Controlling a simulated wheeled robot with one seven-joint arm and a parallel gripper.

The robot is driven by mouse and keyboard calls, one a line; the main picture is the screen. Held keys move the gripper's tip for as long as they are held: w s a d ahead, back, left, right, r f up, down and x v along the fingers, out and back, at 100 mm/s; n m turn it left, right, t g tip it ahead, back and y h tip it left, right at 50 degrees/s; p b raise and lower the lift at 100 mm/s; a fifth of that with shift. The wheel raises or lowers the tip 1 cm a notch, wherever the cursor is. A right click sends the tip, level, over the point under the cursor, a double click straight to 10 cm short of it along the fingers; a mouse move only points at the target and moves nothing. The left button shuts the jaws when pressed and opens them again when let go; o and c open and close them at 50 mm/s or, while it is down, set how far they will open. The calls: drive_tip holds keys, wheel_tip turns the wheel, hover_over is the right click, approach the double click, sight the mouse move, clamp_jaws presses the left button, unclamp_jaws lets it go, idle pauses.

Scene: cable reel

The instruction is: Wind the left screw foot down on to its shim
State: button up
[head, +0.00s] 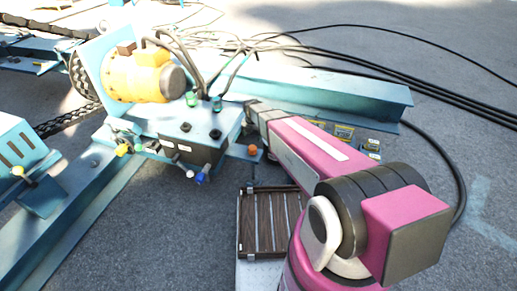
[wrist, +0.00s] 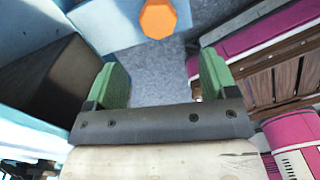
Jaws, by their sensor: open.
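An orange faceted knob (wrist: 158,18) shows at the top of the wrist view, beyond my fingertips and between their lines. An orange knob (head: 253,150) also shows in the head view, on a blue tab at the machine's right side with a thin stem below it. I take it for the screw foot's head, but cannot be sure. My gripper (wrist: 163,72) has two green fingers set wide apart, with only grey floor between them. It is open, empty and apart from the knob. In the head view my arm hides most of it. I cannot make out a shim.
The blue machine (head: 200,122) carries a yellow motor (head: 140,76), a dark box (head: 170,153) and coloured knobs. A blue beam (head: 320,88) lies behind my arm. A slatted brown rack (head: 268,222) stands right of the machine. Black cables (head: 430,82) cross the floor.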

sight(252, 147)
drive_tip(key=shift+w+a+f+n, duration=0.1)
drive_tip(key=shift+w+f+n, duration=0.1)
drive_tip(key=shift+f+n, duration=0.15)
wheel_tip(252, 147, down, 10)
drive_tip(key=shift+f, duration=0.2)
drive_tip(key=c, duration=0.9)
